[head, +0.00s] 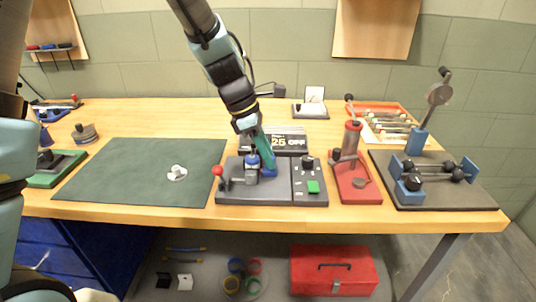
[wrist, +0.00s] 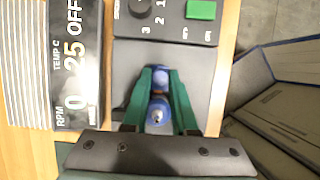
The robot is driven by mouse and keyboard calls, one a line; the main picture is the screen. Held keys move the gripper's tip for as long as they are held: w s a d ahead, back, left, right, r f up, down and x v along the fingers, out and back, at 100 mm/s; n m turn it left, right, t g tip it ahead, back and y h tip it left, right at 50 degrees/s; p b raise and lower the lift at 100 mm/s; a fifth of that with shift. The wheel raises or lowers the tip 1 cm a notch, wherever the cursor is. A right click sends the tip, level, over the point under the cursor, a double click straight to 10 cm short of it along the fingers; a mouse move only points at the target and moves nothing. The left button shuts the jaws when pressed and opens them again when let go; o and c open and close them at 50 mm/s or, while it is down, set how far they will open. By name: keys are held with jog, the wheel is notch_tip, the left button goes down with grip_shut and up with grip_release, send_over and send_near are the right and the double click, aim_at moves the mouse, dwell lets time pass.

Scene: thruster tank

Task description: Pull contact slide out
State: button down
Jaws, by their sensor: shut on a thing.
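My gripper (head: 262,172) reaches down onto the grey base unit (head: 240,194) on the bench. In the wrist view, the two green fingers of my gripper (wrist: 160,82) are closed on a blue knob (wrist: 160,76) of this unit. A second blue, silver-tipped round part (wrist: 158,113) sits between the fingers, nearer the wrist. In the head view a blue-topped grey cylinder (head: 252,175) stands just left of the fingers. I cannot tell for certain which blue part is the contact slide; the fingers partly hide its body and track.
A red-ball lever (head: 217,171) stands on the unit's left. A control panel with a black dial (head: 307,163) and green button (head: 313,187) is on its right. A display (head: 285,142) reads 25 OFF behind. A red press (head: 353,180) stands right; the green mat (head: 130,175) is mostly clear.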

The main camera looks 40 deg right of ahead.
aim_at(262, 169)
dwell(0.3)
jog(key=shift+s+d+r+p, duration=0.15)
jog(key=shift+s+d+p, duration=0.1)
jog(key=shift+d+p, duration=0.05)
jog(key=shift+s+d+p, duration=0.5)
jog(key=shift+s+d, duration=0.1)
jog(key=shift+d, duration=0.15)
jog(key=c, duration=0.7)
grip_release()
jog(key=b+v, duration=0.1)
jog(key=v, duration=0.9)
jog(key=shift+w+a+r, duration=0.15)
jog(key=shift+r, duration=0.05)
